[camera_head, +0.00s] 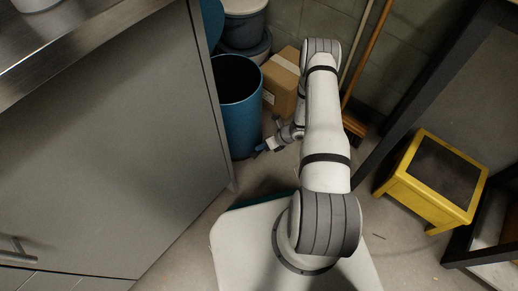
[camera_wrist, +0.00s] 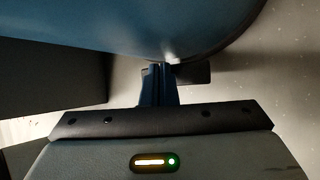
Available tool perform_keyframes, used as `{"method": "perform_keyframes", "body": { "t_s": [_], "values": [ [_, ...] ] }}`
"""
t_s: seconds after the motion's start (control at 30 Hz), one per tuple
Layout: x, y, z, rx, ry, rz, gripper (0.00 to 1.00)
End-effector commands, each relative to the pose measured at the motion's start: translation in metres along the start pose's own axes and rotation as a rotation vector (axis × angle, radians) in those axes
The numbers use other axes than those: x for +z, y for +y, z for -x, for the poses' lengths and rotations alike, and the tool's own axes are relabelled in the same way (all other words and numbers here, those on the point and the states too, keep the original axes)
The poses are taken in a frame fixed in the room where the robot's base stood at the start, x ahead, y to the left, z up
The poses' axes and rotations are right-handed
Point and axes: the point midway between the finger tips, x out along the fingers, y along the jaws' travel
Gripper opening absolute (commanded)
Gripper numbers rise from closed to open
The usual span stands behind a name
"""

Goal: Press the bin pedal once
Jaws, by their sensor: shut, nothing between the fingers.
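The blue bin (camera_head: 241,118) stands open-topped beside the cabinet. Its curved blue wall (camera_wrist: 130,25) fills the top of the wrist view. A dark flat piece, which looks like the pedal (camera_wrist: 195,73), sticks out at the bin's base. My gripper (camera_head: 261,148) is at the lower front of the bin in the head view. In the wrist view its blue fingers (camera_wrist: 158,72) are shut and empty, with their tips overlapping the pedal. I cannot tell whether they touch it. The pedal cannot be made out in the head view.
A grey cabinet (camera_head: 110,140) stands close on the left. A cardboard box (camera_head: 282,82) and a broom (camera_head: 354,124) are behind my arm. A yellow step stool (camera_head: 435,178) stands on the right. Some bare floor (camera_head: 196,235) shows between cabinet and base.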

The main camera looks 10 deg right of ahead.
Motion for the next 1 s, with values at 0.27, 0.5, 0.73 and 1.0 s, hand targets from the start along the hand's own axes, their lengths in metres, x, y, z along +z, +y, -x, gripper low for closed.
{"method": "perform_keyframes", "body": {
  "t_s": [0.27, 0.5, 0.73, 1.0],
  "values": [
    [0.005, 0.006, 0.008, 0.001, 0.001, -0.001, 0.0],
    [0.005, 0.006, 0.008, 0.001, 0.001, -0.001, 0.0],
    [0.013, 0.014, 0.018, 0.0, 0.0, 0.0, 0.0],
    [0.027, 0.028, 0.037, 0.0, 0.0, 0.0, 0.0]
  ]
}}
